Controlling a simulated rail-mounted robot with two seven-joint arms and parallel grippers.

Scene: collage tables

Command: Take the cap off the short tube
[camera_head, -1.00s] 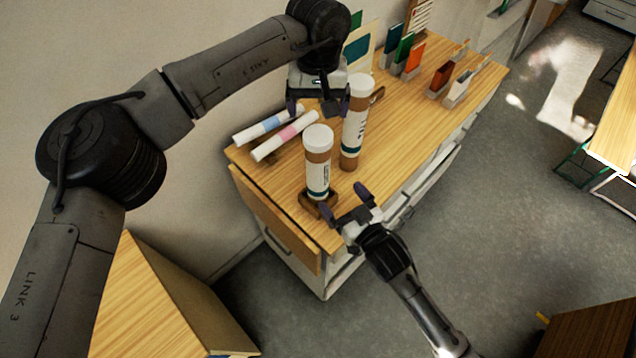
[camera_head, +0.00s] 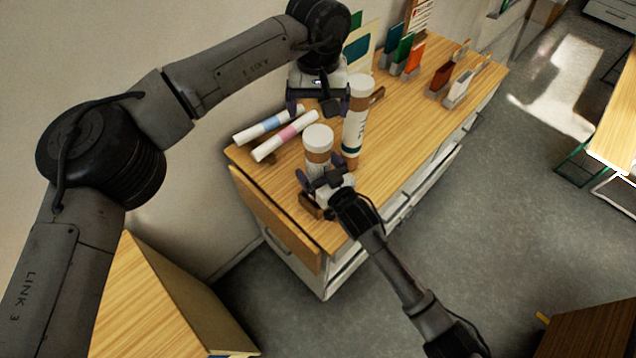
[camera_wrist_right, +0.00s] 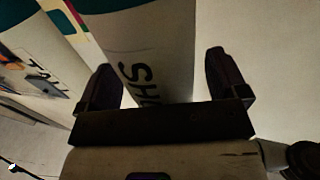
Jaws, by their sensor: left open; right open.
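My left gripper (camera_head: 314,106) is open and empty, behind and above the short tube, pointing down.
The tall tube (camera_head: 355,118) stands upright close behind and right of the short one. Two white rolls, one with a blue band (camera_head: 265,126) and one with a pink band (camera_head: 285,136), lie at left. Card holders (camera_head: 437,80) stand at the back. The table's right side is clear.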

